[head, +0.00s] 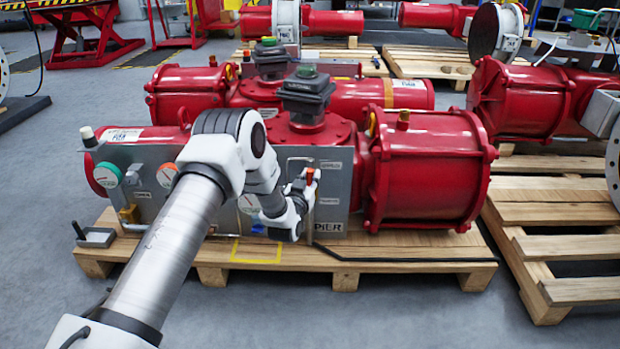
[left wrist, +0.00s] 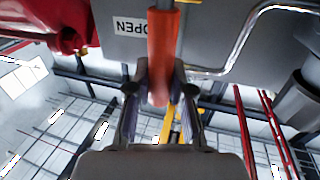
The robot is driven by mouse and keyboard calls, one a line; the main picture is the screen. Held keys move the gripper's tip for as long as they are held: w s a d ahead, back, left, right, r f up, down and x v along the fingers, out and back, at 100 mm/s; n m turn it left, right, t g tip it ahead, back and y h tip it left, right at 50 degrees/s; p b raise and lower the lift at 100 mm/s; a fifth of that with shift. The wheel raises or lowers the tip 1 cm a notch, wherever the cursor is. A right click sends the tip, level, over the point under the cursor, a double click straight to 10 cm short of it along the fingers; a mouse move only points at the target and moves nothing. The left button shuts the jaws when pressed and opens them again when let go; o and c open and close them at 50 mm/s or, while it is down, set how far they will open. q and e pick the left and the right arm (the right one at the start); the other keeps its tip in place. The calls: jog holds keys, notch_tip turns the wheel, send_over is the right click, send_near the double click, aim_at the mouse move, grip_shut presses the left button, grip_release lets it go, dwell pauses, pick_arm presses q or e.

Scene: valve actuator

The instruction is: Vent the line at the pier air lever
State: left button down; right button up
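The air lever (head: 310,177) has an orange-red grip and stands on the grey panel (head: 335,185) of the red actuator, above the PIER label (head: 325,227). My left gripper (head: 299,190) is at this lever and hides part of it. In the left wrist view the orange grip (left wrist: 162,50) runs between the fingers of my left gripper (left wrist: 161,78). The fingers are close together, one on each side, and appear shut on it. An OPEN label (left wrist: 131,26), seen upside down, is on the panel beside the grip. My right gripper is not in view.
Gauges (head: 108,174) sit on the panel's left part. The actuator rests on a wooden pallet (head: 410,262) with a yellow outlined square (head: 256,251) and a dark line along it. More red actuators (head: 520,98) on pallets stand right and behind. Grey floor is clear in front.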

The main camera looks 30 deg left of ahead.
pick_arm(q)
jog(key=shift+d, duration=0.1)
jog(key=w+d+f+m+g+y+p, duration=0.2)
jog(key=d+f+m, duration=0.5)
jog(key=m, duration=0.8)
jog(key=shift+w+d+f+g+y+p, duration=0.35)
jog(key=shift+w+f+g+p, duration=0.45)
jog(key=shift+w+f+g, duration=0.5)
jog(key=shift+a+r, duration=0.1)
jog(key=shift+r, duration=0.1)
jog(key=c, duration=1)
grip_release()
jog(key=shift+w+f, duration=0.1)
